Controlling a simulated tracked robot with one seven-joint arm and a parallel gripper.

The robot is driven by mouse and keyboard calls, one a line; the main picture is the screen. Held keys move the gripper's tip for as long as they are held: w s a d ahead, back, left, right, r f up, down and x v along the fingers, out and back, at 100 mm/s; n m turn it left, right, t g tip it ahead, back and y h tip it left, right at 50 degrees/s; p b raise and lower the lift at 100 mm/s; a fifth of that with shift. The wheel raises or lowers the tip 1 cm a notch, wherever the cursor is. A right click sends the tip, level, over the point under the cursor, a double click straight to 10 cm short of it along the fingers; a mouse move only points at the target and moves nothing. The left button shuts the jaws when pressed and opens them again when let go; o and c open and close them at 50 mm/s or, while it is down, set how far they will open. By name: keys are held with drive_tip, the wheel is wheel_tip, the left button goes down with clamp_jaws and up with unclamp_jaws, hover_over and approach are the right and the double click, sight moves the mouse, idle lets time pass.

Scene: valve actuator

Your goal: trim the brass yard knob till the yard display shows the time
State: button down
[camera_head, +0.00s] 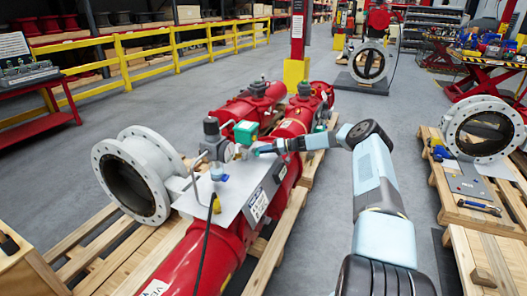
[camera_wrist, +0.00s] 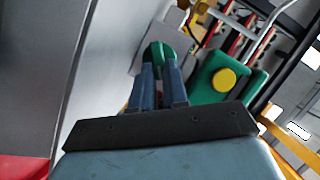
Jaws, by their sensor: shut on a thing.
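My gripper (camera_head: 258,150) reaches in from the right to the valve actuator's grey panel (camera_head: 228,200). A small brassy patch (camera_head: 240,152) shows just left of the tips in the head view. I cannot make out a yard display or any reading on it.
A green box (camera_head: 245,132) stands close behind the tips; its yellow round face (camera_wrist: 223,80) shows in the wrist view. A dark gauge-like fitting (camera_head: 211,128) and a bent grey pipe stand left of the tips. Red cylinders, a grey flange (camera_head: 133,177) and wooden pallets surround the panel.

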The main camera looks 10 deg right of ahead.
drive_tip(key=shift+w+a, duration=0.1)
drive_tip(key=c, duration=1.1)
unclamp_jaws()
drive_tip(key=shift+f, duration=0.1)
drive_tip(key=shift+c, duration=0.2)
drive_tip(key=v, duration=1.3)
drive_tip(key=shift+d, duration=0.4)
